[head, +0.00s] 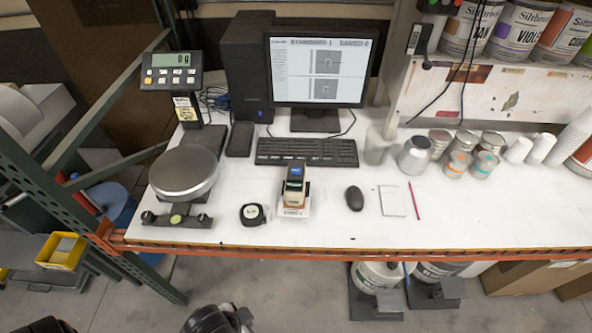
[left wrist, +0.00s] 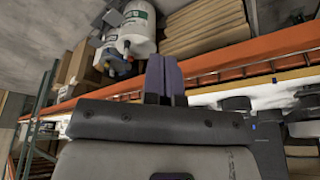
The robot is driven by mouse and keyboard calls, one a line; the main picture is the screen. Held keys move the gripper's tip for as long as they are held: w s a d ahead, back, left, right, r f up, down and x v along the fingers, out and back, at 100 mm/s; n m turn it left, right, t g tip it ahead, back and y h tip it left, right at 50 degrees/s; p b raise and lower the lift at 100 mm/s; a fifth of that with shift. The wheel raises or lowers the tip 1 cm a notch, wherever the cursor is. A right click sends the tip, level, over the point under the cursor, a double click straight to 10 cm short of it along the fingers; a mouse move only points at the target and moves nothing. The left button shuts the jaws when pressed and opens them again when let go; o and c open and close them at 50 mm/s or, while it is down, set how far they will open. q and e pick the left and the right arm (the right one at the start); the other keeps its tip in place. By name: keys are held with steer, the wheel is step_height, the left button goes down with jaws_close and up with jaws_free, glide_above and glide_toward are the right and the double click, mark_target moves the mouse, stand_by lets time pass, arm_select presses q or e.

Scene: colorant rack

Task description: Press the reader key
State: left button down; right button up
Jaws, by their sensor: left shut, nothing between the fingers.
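The reader (head: 294,190) is a small upright handheld device with a blue screen, standing on a white base near the middle of the bench in the head view. Its key is too small to make out. My left gripper shows in the left wrist view (left wrist: 164,72), its two purple fingers side by side and shut with nothing between them. It is in front of the orange bench beam (left wrist: 215,62), apart from the reader, which I cannot make out in that view. Dark parts of my arm show at the bottom of the head view. My right gripper is not in view.
A black tape measure (head: 252,214) lies left of the reader and a mouse (head: 354,198) lies right of it. A round scale (head: 184,172) stands at the left. A keyboard (head: 306,152) lies behind. The orange beam (head: 350,250) edges the bench front.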

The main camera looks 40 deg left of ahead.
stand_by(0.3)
arm_select(q)
steer(key=w+a+r+m+t+y+p, duration=0.1)
steer(key=w+a+r+m+t+p, duration=0.2)
steer(key=w+r, duration=1.25)
steer(key=w+a+r+m+t+y+p, duration=0.1)
steer(key=w+a+r+t+p, duration=0.35)
steer(key=w+r, duration=1.05)
steer(key=w+a+f+g+h+p, duration=0.1)
steer(key=w+a+f+g+p, duration=0.2)
steer(key=w+a, duration=0.5)
step_height(320, 180, down, 7)
steer(key=w+a+n+g+h, duration=0.1)
steer(key=w+a+n+h, duration=0.1)
steer(key=n+h, duration=0.4)
steer(key=shift+r+n+h, duration=0.15)
steer(key=shift+n+h, duration=0.25)
